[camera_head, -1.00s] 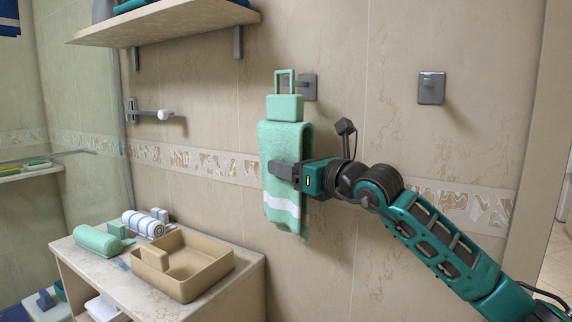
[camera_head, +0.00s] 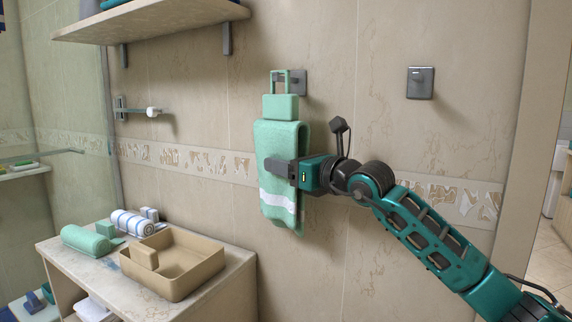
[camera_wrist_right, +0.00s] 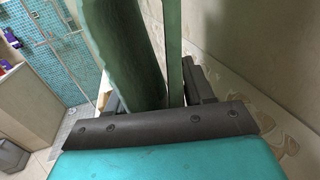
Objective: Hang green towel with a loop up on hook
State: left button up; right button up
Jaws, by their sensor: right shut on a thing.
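The green towel (camera_head: 274,150) with a white stripe hangs upright in front of the tiled wall. Its block and rectangular loop (camera_head: 279,82) are at the top. My right gripper (camera_head: 277,169) is shut on the towel at about mid-height. The towel also fills the upper middle of the right wrist view (camera_wrist_right: 130,55). A square dark hook (camera_head: 296,82) on the wall is right behind the loop and overlaps it; I cannot tell whether the loop is around its peg. A second hook (camera_head: 420,83) is on the wall farther right, empty. My left gripper is not in view.
A counter (camera_head: 215,290) at lower left bears a tan tray (camera_head: 190,275), a rolled green towel (camera_head: 88,241) and a striped rolled towel (camera_head: 131,223). A shelf (camera_head: 165,25) juts out at upper left. The wall between the hooks is clear.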

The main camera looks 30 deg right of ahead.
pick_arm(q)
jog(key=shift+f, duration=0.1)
pick_arm(e)
jog(key=o, duration=1.2)
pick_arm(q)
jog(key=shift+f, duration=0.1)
pick_arm(e)
jog(key=shift+s, duration=0.1)
pick_arm(q)
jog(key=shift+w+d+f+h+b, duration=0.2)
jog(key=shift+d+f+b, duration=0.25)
jog(key=shift+b, duration=0.75)
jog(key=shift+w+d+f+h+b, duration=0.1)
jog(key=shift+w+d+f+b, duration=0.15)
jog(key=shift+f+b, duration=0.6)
pick_arm(e)
jog(key=v, duration=1.2)
jog(key=shift+s+d+b, duration=0.15)
jog(key=shift+s+b, duration=0.15)
jog(key=shift+s, duration=0.05)
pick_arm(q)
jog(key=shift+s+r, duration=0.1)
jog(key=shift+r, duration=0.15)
